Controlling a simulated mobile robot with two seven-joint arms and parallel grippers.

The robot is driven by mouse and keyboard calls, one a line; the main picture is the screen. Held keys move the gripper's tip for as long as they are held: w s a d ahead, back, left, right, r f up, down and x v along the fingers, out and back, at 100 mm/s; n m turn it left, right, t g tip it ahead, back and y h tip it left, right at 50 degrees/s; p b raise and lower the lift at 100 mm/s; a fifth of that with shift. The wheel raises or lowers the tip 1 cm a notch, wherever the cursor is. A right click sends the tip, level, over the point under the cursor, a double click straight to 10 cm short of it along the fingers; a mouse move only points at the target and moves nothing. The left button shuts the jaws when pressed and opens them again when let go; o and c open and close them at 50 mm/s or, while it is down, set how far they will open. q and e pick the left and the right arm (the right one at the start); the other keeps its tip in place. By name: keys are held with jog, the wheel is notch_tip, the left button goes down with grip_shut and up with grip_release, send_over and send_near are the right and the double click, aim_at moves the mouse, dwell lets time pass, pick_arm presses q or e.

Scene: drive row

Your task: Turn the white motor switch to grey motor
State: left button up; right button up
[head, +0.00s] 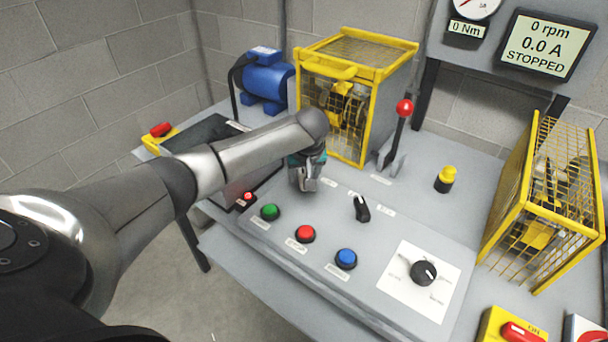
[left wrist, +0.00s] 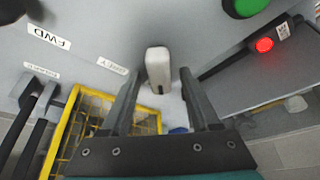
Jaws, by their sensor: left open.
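A white switch lever (left wrist: 158,66) stands up from the grey panel in the left wrist view. My left gripper (left wrist: 160,82) is open, with one finger on each side of the lever and visible gaps to both. In the head view my left gripper (head: 304,182) points down at the back left of the sloped panel (head: 340,222), where it largely hides the lever. A small label (left wrist: 112,65) lies beside the lever, too blurred to read surely. My right gripper is not in view.
Green (head: 270,212), red (head: 305,233) and blue (head: 346,258) buttons line the panel's front. A black selector (head: 361,208), a round knob (head: 424,272) and a red-topped lever (head: 404,108) are to the right. A yellow cage (head: 384,95) stands behind. The display (head: 545,45) reads STOPPED.

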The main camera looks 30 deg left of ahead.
pick_arm(q)
grip_shut()
dwell(0.4)
